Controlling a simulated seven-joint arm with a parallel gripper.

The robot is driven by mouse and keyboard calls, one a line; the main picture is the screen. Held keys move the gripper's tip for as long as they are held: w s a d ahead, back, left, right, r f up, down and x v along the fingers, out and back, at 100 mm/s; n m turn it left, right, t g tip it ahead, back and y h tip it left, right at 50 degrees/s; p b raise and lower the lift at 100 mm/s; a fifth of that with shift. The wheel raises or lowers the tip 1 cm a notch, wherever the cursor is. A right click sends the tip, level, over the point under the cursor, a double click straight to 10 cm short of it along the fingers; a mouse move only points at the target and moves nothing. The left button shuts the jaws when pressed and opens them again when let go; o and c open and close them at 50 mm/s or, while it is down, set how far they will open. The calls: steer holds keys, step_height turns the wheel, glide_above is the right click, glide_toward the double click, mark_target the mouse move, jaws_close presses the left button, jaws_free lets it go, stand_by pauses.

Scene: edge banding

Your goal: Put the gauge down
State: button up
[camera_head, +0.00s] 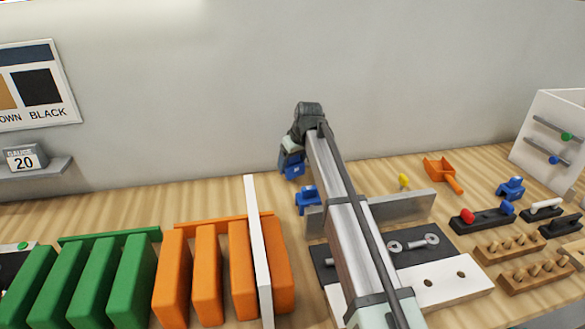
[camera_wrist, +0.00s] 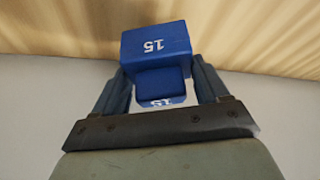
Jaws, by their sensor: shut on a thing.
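A blue gauge (camera_wrist: 152,44) marked 15 sits between the two fingers of my gripper (camera_wrist: 163,92) in the wrist view. My gripper is shut on it. In the head view my gripper (camera_head: 291,160) is near the back wall, with the blue gauge (camera_head: 293,168) at its end, partly hidden by the wrist. The head view does not clearly show whether the gauge touches the table. A second blue gauge-like piece (camera_head: 308,200) stands on the table just in front and to the right. A third blue piece (camera_head: 511,188) stands at the right.
Orange blocks (camera_head: 206,275) and green blocks (camera_head: 92,280) stand at the front left, with a white upright strip (camera_head: 257,245) among the orange ones. A shelf (camera_head: 50,172) holds a box marked GAUGE 20 (camera_head: 24,158). Free wood lies behind the orange blocks. A grey bar (camera_head: 405,205) stands right of centre.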

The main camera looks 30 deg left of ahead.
mark_target(294, 163)
steer(key=shift+f, duration=1.5)
steer(key=shift+f, duration=0.2)
steer(key=o, duration=1.1)
steer(key=shift+r, duration=0.1)
steer(key=v, duration=1.2)
steer(key=shift+r, duration=0.1)
